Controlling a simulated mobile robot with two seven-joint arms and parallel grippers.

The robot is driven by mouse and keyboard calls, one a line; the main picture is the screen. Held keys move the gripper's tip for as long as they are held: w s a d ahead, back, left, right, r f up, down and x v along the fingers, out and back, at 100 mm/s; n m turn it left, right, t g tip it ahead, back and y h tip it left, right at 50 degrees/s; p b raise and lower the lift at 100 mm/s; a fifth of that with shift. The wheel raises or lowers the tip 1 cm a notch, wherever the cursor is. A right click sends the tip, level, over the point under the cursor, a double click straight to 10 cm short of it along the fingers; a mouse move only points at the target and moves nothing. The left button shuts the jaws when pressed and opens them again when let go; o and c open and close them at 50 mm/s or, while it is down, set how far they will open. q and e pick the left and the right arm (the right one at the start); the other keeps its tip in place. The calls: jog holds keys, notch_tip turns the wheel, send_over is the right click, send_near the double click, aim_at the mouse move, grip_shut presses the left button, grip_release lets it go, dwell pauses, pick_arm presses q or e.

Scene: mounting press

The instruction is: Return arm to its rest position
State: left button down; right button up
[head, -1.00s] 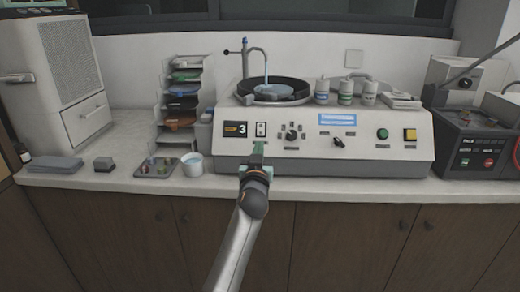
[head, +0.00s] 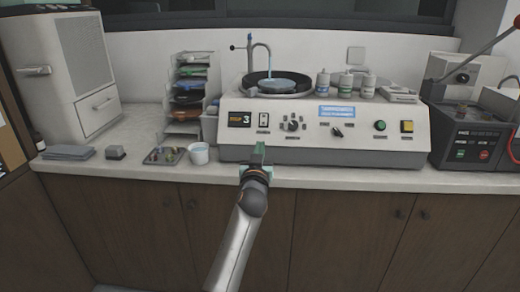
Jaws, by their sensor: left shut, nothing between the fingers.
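My left gripper (head: 259,154) is in the head view, at the front of the counter, just below the front panel of the grey polishing machine (head: 350,128). Its green-tipped fingers are shut with nothing between them. It looks apart from the panel's rocker switch (head: 264,120), which shows fully above it. My left arm reaches up from the bottom of the picture. The machine's display shows "3", and water runs from a bent tap onto its round wheel (head: 277,82). My right gripper is not in view.
A white cup (head: 199,153), a tray of small coloured pieces (head: 165,156) and a grey block (head: 115,153) stand left on the counter (head: 135,133). A dark press (head: 472,140) with a lever stands right. The cabinet fronts (head: 340,215) are below the counter.

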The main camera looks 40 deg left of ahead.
pick_arm(q)
jog(key=shift+f, duration=0.1)
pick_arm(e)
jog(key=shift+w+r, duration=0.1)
pick_arm(q)
jog(key=s+d+f+m+g+h+p, duration=0.2)
jog(key=s+d+f+m+h+p, duration=0.25)
jog(key=s+d+f, duration=0.55)
jog(key=s+d+f+m+g+h+p, duration=0.25)
jog(key=s+d+f+h+p, duration=0.35)
jog(key=s+f, duration=0.55)
jog(key=s+d+f+g, duration=0.1)
jog(key=s+d, duration=0.1)
jog(key=s, duration=0.2)
jog(key=s+d+f+h, duration=0.1)
jog(key=s+d+f, duration=0.1)
jog(key=s+d, duration=0.1)
jog(key=s+d+f+m+g, duration=0.1)
jog(key=s+d, duration=0.2)
jog(key=s, duration=0.3)
jog(key=shift+d+f+g, duration=0.2)
jog(key=shift+f+g, duration=0.1)
jog(key=shift+g, duration=0.05)
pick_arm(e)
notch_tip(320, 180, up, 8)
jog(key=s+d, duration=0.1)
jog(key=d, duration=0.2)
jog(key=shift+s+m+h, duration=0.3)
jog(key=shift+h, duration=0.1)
